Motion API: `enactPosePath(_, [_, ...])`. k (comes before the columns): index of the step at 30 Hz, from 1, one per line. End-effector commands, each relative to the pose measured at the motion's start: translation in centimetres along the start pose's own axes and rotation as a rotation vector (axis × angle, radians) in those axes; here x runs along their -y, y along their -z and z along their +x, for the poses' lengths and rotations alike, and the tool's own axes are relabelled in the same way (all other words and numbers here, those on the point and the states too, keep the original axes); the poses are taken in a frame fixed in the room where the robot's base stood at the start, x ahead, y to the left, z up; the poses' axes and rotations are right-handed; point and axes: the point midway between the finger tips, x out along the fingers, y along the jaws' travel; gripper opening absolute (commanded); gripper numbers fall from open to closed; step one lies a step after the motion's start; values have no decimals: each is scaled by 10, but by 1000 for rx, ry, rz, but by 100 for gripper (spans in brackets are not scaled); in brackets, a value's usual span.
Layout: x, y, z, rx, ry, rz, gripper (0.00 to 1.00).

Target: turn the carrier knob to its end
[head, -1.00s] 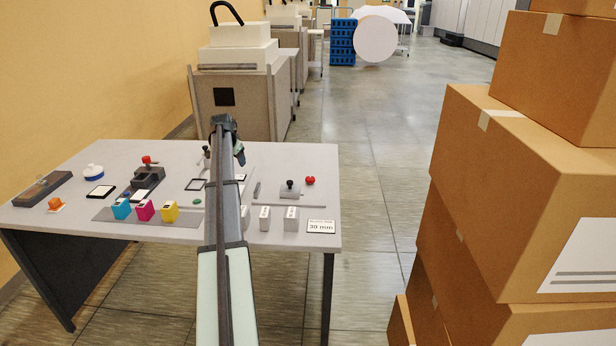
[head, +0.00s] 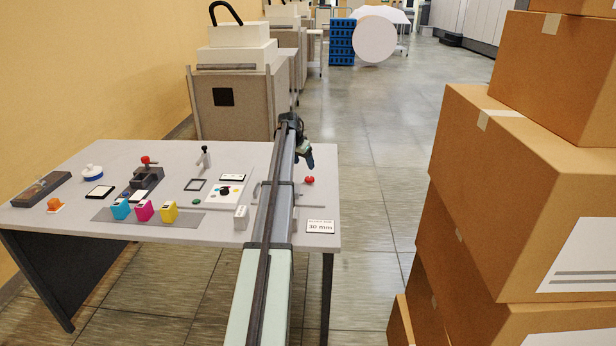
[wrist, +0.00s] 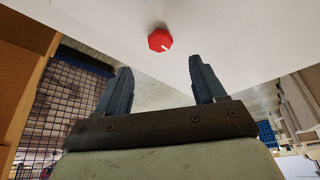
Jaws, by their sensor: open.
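A small red knob (head: 309,180) sits at the right edge area of the grey table. In the wrist view the red knob (wrist: 160,40) has a faceted rim and a white pointer mark, on a pale surface. My gripper (head: 308,160) is above the table's right side, close to the knob in the head view. In the wrist view my gripper (wrist: 161,68) is open and empty, its two dark fingers apart. The knob shows beyond the fingertips, between their lines, and is not touched. My arm hides the grey carriage with the black handle in the head view.
The table (head: 75,175) holds cyan, magenta and yellow cartridges (head: 145,211), a black lever device (head: 146,178) and a sign reading 30 mm (head: 320,226). Stacked cardboard boxes (head: 530,190) stand to the right. Open floor lies between them and the table.

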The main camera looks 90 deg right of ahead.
Motion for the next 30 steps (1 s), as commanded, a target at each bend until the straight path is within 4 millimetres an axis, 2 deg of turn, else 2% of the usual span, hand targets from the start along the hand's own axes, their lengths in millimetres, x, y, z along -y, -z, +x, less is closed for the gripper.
enactPosePath(9, [0, 1, 56, 0, 0, 1, 70])
enactPosePath(15, [0, 1, 78, -1, 1, 1, 70])
enactPosePath(21, [0, 0, 88, 0, 1, 1, 70])
enactPosePath(30, [0, 0, 89, -1, 1, 1, 70])
